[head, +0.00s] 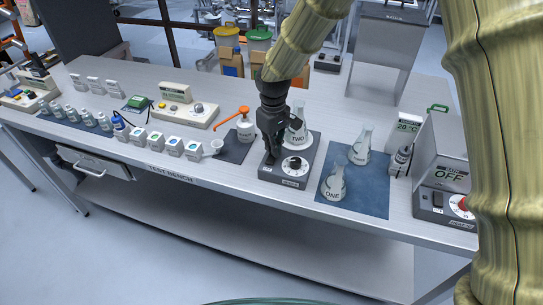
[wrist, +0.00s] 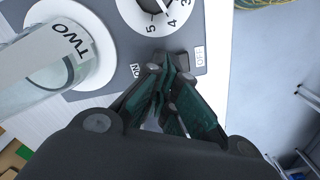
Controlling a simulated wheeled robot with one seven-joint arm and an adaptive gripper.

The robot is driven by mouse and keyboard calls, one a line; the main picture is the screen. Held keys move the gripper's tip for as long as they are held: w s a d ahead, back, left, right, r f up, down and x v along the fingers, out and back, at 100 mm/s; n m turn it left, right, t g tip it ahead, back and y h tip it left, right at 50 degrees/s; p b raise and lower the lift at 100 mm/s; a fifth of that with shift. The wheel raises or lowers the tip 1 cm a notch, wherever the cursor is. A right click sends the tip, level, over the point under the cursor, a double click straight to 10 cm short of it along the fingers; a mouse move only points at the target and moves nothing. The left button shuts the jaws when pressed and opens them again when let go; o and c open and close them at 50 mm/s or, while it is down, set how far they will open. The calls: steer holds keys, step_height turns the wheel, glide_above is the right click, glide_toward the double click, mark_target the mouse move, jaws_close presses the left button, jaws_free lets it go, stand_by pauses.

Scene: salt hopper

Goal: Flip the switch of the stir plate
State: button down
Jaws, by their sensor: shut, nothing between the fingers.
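The stir plate (head: 307,165) is a dark grey box on the bench, with a round white top and a black dial (head: 295,164). A glass flask marked TWO (head: 298,128) stands on it; it also shows in the wrist view (wrist: 50,55). My gripper (head: 271,158) is shut and empty, pointing down at the plate's front left. In the wrist view, its fingertips (wrist: 166,68) are over the spot between the ON label (wrist: 136,70) and OFF label (wrist: 199,56). The switch there is mostly hidden by the fingers; its position and any contact cannot be told.
Right of the plate, flasks including one marked ONE (head: 333,186) stand on a blue mat (head: 362,200). A heater box marked OFF (head: 447,165) is at far right.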

steer(key=shift+r+p, duration=2)
steer(key=shift+r, duration=0.8)
